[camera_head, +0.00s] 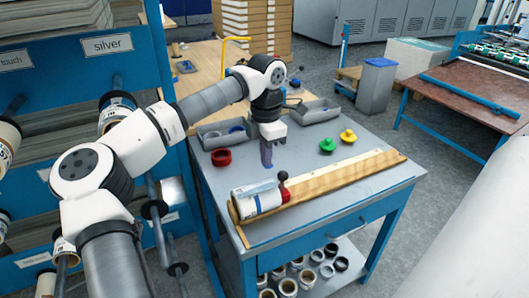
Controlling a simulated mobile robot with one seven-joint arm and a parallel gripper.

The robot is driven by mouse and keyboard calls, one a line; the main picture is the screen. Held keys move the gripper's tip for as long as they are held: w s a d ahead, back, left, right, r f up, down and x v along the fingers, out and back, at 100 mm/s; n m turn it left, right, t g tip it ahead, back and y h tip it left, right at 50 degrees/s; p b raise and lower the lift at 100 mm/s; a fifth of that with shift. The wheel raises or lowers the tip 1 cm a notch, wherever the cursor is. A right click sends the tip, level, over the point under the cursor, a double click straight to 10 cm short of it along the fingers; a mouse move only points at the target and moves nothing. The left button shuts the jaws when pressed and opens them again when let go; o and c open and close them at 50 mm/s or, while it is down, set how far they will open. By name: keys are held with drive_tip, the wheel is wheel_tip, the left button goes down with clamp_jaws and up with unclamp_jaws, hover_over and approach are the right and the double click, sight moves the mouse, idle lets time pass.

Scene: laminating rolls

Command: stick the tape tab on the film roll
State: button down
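The film roll (258,199) is a short white cylinder with a pale blue-grey patch on top and a red right end. It lies at the left end of a wooden cradle (335,187) on the grey-topped table. My gripper (267,164) points down above the table, behind the roll and apart from it. A narrow purple-grey piece (266,153) extends below the gripper body. It is too small to tell whether this is the fingers or a held tape tab, or whether the fingers are open. No other tape tab can be made out.
A red ring (221,157) lies left of my gripper. A dark-knobbed handle (283,177) stands by the roll's right end. Green (327,145) and yellow (348,136) knobbed pieces stand right. Grey bins (314,111) line the back edge. A rack (90,60) stands left.

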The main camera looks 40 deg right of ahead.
sight(265, 183)
drive_tip(key=shift+f+b, duration=2)
drive_tip(key=shift+f, duration=1.05)
drive_tip(key=shift+f, duration=0.2)
drive_tip(key=c, duration=1.6)
unclamp_jaws()
drive_tip(key=shift+o, duration=0.2)
drive_tip(key=shift+r, duration=0.15)
wheel_tip(265, 183, up, 14)
drive_tip(key=shift+f+b, duration=0.2)
drive_tip(key=shift+b, duration=0.2)
drive_tip(key=shift+s+f, duration=0.1)
